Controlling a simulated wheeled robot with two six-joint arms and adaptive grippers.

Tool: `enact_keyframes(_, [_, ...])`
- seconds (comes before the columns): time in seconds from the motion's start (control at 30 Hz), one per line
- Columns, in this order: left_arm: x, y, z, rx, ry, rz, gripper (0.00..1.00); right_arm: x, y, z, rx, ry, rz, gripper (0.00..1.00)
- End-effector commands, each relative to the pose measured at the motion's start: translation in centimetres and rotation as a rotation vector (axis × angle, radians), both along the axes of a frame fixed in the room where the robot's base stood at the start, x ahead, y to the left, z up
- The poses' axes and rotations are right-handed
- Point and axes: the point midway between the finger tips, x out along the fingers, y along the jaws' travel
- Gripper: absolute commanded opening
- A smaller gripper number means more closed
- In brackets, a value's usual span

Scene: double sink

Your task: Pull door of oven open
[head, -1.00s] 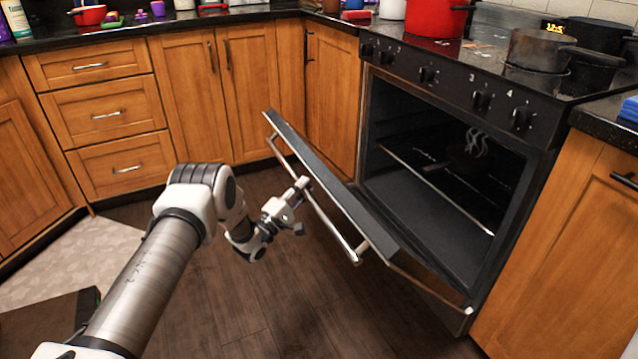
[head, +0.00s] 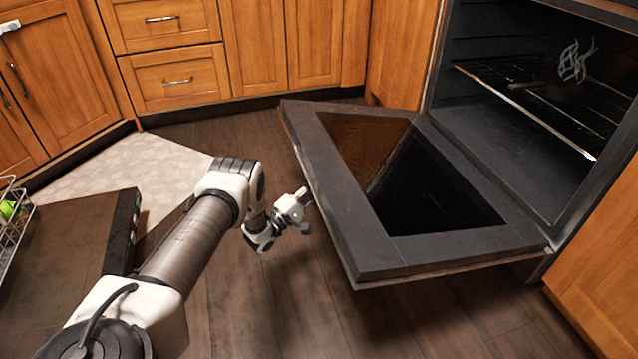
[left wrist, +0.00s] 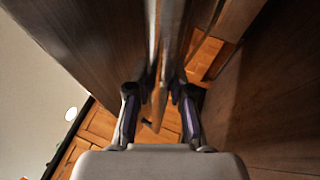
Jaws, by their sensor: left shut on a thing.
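The oven door (head: 420,255) is swung far down and lies close to flat, with its dark glass inner face upward. The oven cavity (head: 510,110) stands open behind it, with a wire rack inside. My left gripper (head: 303,197) is at the door's outer edge, partly beside and below it. In the left wrist view, its two fingers are shut on the door handle (left wrist: 158,98), a narrow bar between them. The handle is hidden under the door in the head view. My right gripper is not in view.
Wooden cabinets (head: 255,45) line the back, and another cabinet (head: 600,270) stands right of the oven. A dark open panel (head: 80,240) and a wire rack (head: 12,220) are at the left. The wooden floor in front of the door is clear.

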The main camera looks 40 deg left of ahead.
Motion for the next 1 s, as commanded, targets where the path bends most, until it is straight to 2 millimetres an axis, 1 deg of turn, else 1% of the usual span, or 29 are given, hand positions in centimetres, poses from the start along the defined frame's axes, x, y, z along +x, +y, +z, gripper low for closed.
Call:
enact_keyframes(0.03, [0.1, 0.1, -0.5, 0.001, -0.002, 0.002, 0.00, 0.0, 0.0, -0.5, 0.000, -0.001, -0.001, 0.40])
enact_keyframes(0.1, [0.0, 0.1, -0.7, 0.001, -0.002, 0.002, 0.00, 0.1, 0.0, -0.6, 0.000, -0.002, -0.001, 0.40])
enact_keyframes(0.47, [0.0, 0.1, -0.7, 0.001, -0.002, 0.003, 0.00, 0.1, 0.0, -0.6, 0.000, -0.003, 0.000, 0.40])
enact_keyframes(0.5, [0.0, 0.1, -0.7, 0.001, -0.002, 0.003, 0.24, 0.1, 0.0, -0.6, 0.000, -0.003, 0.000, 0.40])
enact_keyframes(0.57, [0.0, 0.1, -0.7, 0.001, -0.002, 0.003, 0.46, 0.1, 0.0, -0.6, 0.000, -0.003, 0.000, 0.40])
enact_keyframes(0.6, [0.0, 0.1, -0.7, 0.001, -0.002, 0.003, 0.47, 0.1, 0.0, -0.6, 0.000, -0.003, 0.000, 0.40])
enact_keyframes(0.87, [0.0, 0.1, -0.8, 0.000, -0.001, 0.001, 0.47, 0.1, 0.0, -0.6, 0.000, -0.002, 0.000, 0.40])
enact_keyframes(0.97, [-0.6, 0.3, -1.0, -0.001, 0.000, 0.002, 0.47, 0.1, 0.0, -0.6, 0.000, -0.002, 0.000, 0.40])
enact_keyframes(1.0, [-1.1, 0.4, -1.2, 0.000, 0.001, 0.002, 0.47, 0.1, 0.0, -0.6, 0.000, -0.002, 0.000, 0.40])
